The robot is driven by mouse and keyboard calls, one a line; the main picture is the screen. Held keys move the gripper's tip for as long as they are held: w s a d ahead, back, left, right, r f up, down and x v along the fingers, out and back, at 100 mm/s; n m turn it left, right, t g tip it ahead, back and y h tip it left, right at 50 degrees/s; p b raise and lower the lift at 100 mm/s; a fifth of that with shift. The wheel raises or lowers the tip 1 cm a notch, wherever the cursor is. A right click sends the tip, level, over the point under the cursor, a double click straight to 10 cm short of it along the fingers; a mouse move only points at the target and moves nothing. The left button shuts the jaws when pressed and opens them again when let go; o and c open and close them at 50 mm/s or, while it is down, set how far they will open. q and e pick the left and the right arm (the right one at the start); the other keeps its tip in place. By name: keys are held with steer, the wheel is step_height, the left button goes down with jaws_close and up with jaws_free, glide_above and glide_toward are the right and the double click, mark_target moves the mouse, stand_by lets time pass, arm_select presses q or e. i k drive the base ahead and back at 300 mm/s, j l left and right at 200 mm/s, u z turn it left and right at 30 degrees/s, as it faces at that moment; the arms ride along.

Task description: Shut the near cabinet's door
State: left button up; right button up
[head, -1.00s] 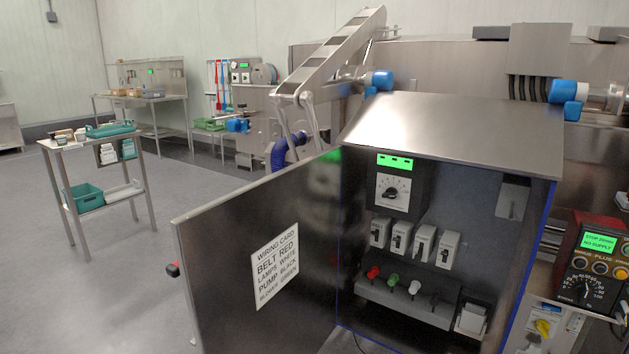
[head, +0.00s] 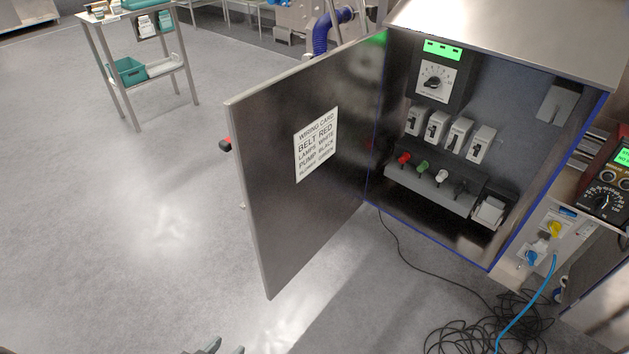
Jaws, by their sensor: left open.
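The near cabinet (head: 540,165) stands at the right with its inside showing. Its steel door (head: 290,230) is swung wide open to the left, hinged on the cabinet's left side. A wiring card (head: 316,145) is on the door's inner face. A red and black handle (head: 225,144) sticks out past the door's free edge. My left gripper (head: 222,348) just shows at the bottom edge, open and empty, below and apart from the door; most of it is cut off. My right gripper is not in view.
A black cable (head: 465,325) lies coiled on the floor below the cabinet, with a blue cable (head: 530,305) beside it. A meter (head: 610,180) stands at the right. A trolley (head: 150,70) stands back left. The floor left of the door is clear.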

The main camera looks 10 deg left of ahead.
mark_target(290, 222)
steer(key=k+l+z, duration=0.2)
steer(key=k, duration=0.4)
steer(key=j+z, duration=0.15)
steer(key=z, duration=1.1)
steer(key=j+z, duration=0.2)
steer(key=j, duration=2.2)
steer(key=k+j, duration=0.1)
steer(key=j, duration=1.65)
